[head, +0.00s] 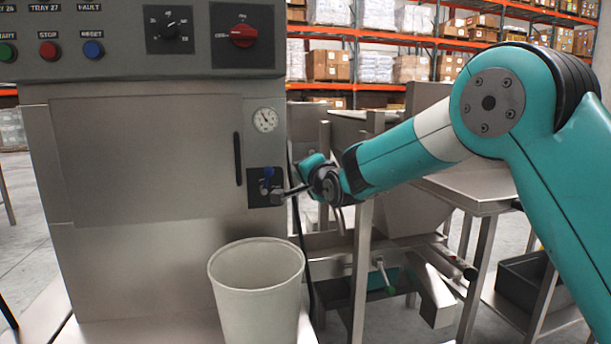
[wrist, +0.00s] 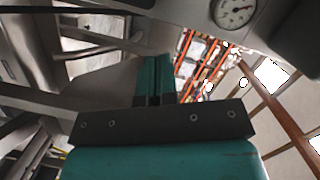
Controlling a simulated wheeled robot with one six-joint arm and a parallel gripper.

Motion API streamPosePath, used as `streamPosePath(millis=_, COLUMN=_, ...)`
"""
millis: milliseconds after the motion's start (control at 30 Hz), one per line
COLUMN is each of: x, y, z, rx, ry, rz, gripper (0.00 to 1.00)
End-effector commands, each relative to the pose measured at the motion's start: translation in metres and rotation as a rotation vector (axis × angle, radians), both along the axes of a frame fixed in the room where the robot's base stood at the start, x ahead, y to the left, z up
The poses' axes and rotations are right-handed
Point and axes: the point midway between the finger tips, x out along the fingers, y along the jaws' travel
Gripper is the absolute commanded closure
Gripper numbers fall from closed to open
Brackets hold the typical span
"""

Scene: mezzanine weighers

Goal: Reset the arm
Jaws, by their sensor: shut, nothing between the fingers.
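My arm, teal with a pale band, reaches in from the right in the head view. My gripper (head: 298,191) is at its end, just right of the small dark panel (head: 262,199) on the machine's front. I cannot tell from this view whether it touches the panel. In the wrist view my gripper (wrist: 155,65) shows its teal fingers together with nothing between them.
A pale bin (head: 257,300) stands below. A steel table (head: 475,187) and frames stand right, close under my arm.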

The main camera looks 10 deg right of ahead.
Motion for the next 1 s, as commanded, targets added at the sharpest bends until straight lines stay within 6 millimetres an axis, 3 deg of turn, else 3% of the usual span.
streamPosePath(millis=467, x=-0.008, y=-0.002, z=0.0, rx=-0.002, ry=0.002, rz=0.0, gripper=1.0)
streamPosePath(millis=567, x=-0.019, y=-0.002, z=0.001, rx=-0.039, ry=0.033, rz=0.018, gripper=1.0)
streamPosePath(millis=667, x=-0.054, y=0.0, z=-0.003, rx=-0.157, ry=0.131, rz=0.08, gripper=1.0)
streamPosePath(millis=767, x=-0.121, y=0.002, z=-0.015, rx=-0.354, ry=0.276, rz=0.222, gripper=1.0)
streamPosePath(millis=900, x=-0.232, y=-0.001, z=-0.038, rx=-0.623, ry=0.442, rz=0.496, gripper=1.0)
streamPosePath(millis=1000, x=-0.301, y=-0.007, z=-0.052, rx=-0.767, ry=0.511, rz=0.688, gripper=1.0)
